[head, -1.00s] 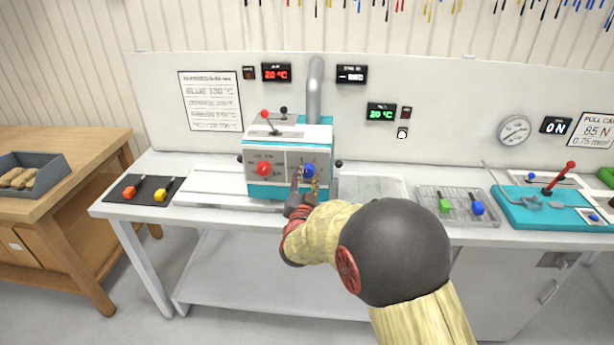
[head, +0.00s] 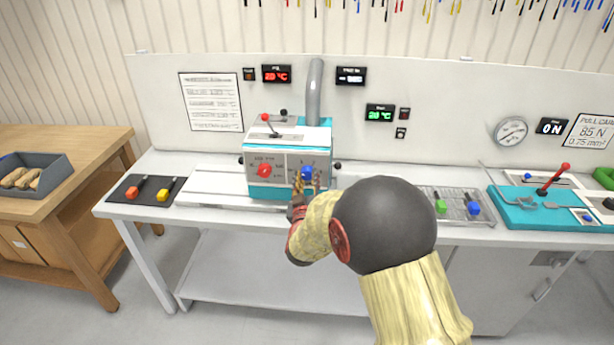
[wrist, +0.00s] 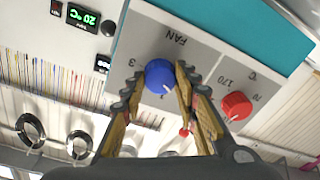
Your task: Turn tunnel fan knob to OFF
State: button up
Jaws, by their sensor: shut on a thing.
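The fan knob (head: 307,172) is a round blue knob on the right half of the front panel of a white and teal machine (head: 257,190). In the wrist view the blue knob (wrist: 159,76) sits beside the word FAN, with a 3 and a 1 printed near it. My gripper (head: 306,182) is at the panel, with one finger on each side of the knob. In the wrist view my gripper (wrist: 160,82) is shut on the knob. The fingers hide part of the dial marks, and I cannot read the knob's setting.
A red knob (head: 264,170) is left of the blue one on the same panel, and it lies close to a finger in the wrist view (wrist: 236,105). A red-tipped lever (head: 269,127) stands on top. A wire tray (head: 462,214) lies to the right.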

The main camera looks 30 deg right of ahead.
jog(key=n+p, duration=0.2)
jog(key=n, duration=0.3)
jog(key=shift+f, duration=0.1)
dwell(0.7)
jog(key=o, duration=1.2)
jog(key=shift+c, duration=0.2)
jog(key=shift+s, duration=0.1)
jog(key=v, duration=1.2)
jog(key=shift+r, duration=0.3)
